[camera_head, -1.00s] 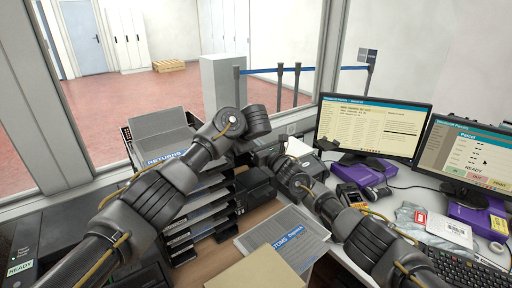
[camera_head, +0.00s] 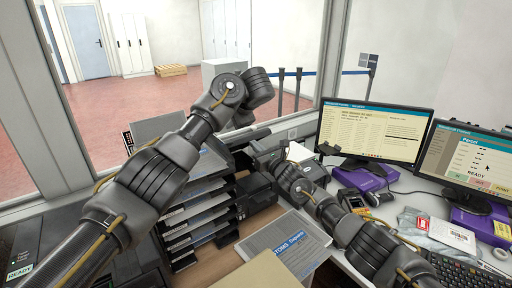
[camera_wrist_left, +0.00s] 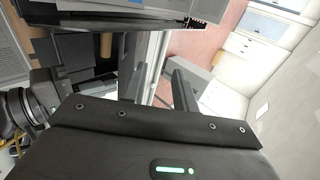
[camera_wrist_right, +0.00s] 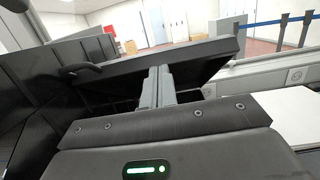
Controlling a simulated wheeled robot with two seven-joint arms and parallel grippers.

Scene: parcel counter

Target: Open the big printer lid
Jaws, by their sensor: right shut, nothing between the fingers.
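A dark lid (camera_wrist_right: 175,58) spans the right wrist view, tilted up with its underside showing. I take it for the big printer's lid. The fingers of my right gripper (camera_wrist_right: 157,86) are shut together and empty, at the lid's underside near its edge; I cannot tell whether they touch. In the head view the printer (camera_head: 262,140) is a dark shape at the back of the counter, partly hidden by my arms. My right gripper (camera_head: 274,160) is beside it, small and partly hidden.
A stack of dark trays (camera_head: 205,218) stands left of centre, close under my left arm. A cardboard parcel (camera_head: 262,272) and a grey customs bag (camera_head: 295,240) lie in front. Two monitors (camera_head: 372,133) and purple devices (camera_head: 365,178) fill the right side. A window sill bounds the back.

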